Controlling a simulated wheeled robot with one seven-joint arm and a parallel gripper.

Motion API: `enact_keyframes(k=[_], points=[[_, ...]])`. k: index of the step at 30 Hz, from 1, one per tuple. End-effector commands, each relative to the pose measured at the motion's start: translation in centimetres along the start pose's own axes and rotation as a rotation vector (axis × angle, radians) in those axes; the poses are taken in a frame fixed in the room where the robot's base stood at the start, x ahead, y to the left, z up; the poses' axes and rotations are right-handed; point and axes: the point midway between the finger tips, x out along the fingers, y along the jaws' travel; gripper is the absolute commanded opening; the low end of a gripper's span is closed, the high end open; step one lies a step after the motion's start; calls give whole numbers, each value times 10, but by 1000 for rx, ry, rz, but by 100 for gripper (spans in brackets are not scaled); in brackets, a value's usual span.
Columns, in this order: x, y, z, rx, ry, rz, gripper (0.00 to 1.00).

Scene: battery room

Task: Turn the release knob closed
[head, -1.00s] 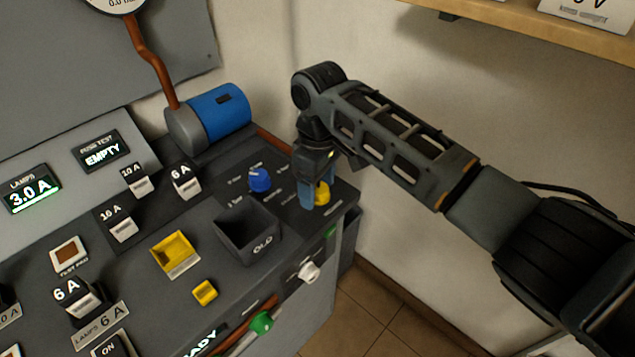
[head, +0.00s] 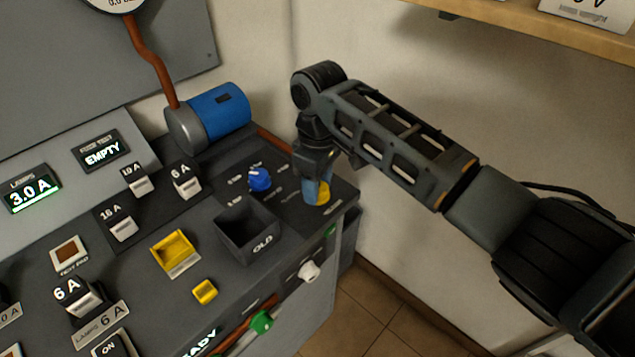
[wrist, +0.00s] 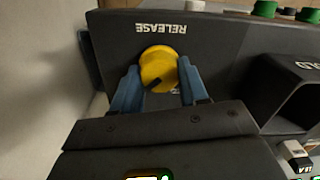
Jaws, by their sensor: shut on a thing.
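The yellow release knob (wrist: 159,66) sits on the dark panel beside the printed word RELEASE in the wrist view. A dark mark shows on its lower part. In the head view the knob (head: 323,194) is at the panel's right end, partly hidden by a finger. My gripper (wrist: 160,88) points down at the panel, with its blue fingers on both sides of the knob, shut on it. In the head view my gripper (head: 316,190) stands over the knob.
A blue knob (head: 259,179) and a black OLD bin (head: 247,236) stand left of my gripper. A blue cylinder (head: 219,112) lies behind. A yellow tray (head: 174,252) and a small yellow block (head: 205,291) are farther left. The wall is close on the right.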

Motion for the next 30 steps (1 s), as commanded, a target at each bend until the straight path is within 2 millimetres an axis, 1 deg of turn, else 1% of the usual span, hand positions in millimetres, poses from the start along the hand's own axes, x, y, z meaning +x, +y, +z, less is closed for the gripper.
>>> enact_keyframes(k=[8,30], points=[[-1,-1,-1,-154,-3,-2,13],[-1,-3,-1,-849,-21,0,13]])
